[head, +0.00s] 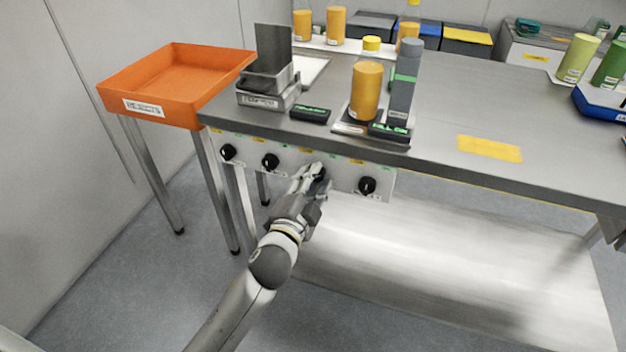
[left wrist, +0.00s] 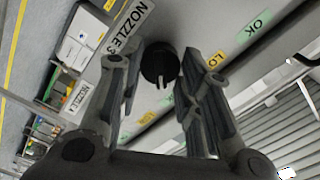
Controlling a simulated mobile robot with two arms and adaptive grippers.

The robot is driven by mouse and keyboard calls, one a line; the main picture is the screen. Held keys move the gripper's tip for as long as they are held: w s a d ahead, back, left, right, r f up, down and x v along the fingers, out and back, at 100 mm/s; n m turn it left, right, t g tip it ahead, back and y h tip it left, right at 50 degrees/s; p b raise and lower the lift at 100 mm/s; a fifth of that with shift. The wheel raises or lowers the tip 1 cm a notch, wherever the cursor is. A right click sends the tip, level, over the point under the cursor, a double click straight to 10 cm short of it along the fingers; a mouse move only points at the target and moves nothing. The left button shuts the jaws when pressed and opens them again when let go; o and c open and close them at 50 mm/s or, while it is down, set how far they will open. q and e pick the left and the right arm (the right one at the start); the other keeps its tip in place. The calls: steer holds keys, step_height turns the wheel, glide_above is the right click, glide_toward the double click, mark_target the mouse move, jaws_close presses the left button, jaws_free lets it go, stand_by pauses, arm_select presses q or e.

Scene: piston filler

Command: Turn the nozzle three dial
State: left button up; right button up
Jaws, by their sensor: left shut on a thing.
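The nozzle three dial (left wrist: 159,62) is a round black knob beside a white label reading NOZZLE 3 (left wrist: 126,24) in the left wrist view. In the head view it is the third knob from the left on the table's front panel, mostly hidden by my gripper. My left gripper (head: 311,173) is shut on this dial, with one finger on each side of it. A pale pointer mark shows on the knob's near edge. A yellow LO tag (left wrist: 214,59) and a green OK tag (left wrist: 257,22) are on the panel nearby. My right gripper is out of view.
Other black dials stand on the panel: two to the left (head: 228,152) (head: 270,161) and one to the right (head: 367,185). Above are the steel tabletop (head: 440,110), an orange cylinder (head: 365,92) and a grey bottle (head: 403,92). An orange tray (head: 150,108) stands left.

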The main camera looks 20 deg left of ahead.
arm_select(q)
steer(key=o, duration=1)
steer(key=shift+s, duration=0.1)
steer(key=s, duration=1.1)
steer(key=shift+s+a, duration=0.2)
steer(key=shift+s, duration=0.2)
